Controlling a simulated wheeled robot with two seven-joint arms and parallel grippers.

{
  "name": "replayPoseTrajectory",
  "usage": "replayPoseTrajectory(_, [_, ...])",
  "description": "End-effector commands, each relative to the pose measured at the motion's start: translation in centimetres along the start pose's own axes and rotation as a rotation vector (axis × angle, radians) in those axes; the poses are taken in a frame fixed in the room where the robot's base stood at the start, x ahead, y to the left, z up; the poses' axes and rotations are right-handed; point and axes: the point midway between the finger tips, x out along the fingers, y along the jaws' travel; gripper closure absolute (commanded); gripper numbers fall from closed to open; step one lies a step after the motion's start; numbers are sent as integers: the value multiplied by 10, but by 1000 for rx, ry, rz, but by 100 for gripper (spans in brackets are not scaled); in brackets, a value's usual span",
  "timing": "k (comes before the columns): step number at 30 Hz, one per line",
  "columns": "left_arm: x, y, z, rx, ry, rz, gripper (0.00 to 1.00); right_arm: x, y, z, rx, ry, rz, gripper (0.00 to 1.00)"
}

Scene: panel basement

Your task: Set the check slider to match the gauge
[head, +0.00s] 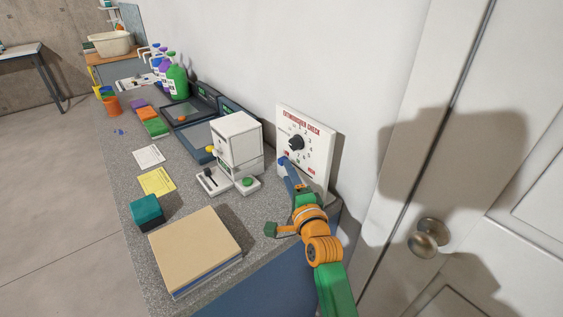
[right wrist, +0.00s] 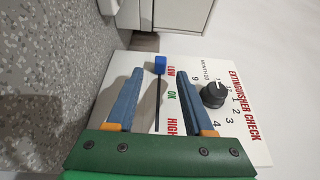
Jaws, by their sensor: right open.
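The white extinguisher check panel (head: 316,147) stands upright against the wall at the counter's far right end. It has a black round knob (head: 296,143), which also shows in the right wrist view (right wrist: 213,95). Below the knob is a slider slot with LOW, OK and HIGH marks. The blue slider handle (right wrist: 160,64) sits at the LOW end. My right gripper (right wrist: 159,74) is open, its blue fingers on either side of the slot, with the handle just past the fingertips between them. In the head view the right gripper (head: 290,172) partly covers the panel's lower part. No gauge is clearly readable. My left gripper is out of view.
A white box device (head: 237,138) stands left of the panel. A tan-topped stack (head: 195,248) and teal block (head: 147,211) lie nearer. A door (head: 500,200) is at right.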

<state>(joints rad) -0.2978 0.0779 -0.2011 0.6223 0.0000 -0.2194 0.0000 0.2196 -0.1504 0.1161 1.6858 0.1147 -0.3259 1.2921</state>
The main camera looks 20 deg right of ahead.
Motion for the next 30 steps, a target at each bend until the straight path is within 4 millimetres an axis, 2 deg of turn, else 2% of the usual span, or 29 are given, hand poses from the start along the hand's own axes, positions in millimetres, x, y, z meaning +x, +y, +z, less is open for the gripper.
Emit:
replayPoseTrajectory(3, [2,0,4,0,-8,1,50,23,0,0,-2,0,0,48])
replayPoseTrajectory(6, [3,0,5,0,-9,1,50,35,1,0,-1,0,1,48])
replayPoseTrajectory(10, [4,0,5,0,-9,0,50,42,1,0,-1,0,1,48])
replayPoseTrajectory(17, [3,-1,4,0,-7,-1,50,43,0,0,-1,0,1,48])
replayPoseTrajectory(19, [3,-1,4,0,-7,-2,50,43,1,0,-1,0,1,61])
replayPoseTrajectory(23, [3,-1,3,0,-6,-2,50,43,1,0,-1,0,1,96])
replayPoseTrajectory(24, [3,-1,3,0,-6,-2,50,43,0,0,-1,0,1,100])
replayPoseTrajectory(30, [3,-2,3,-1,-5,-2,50,43,0,0,-1,0,1,100])
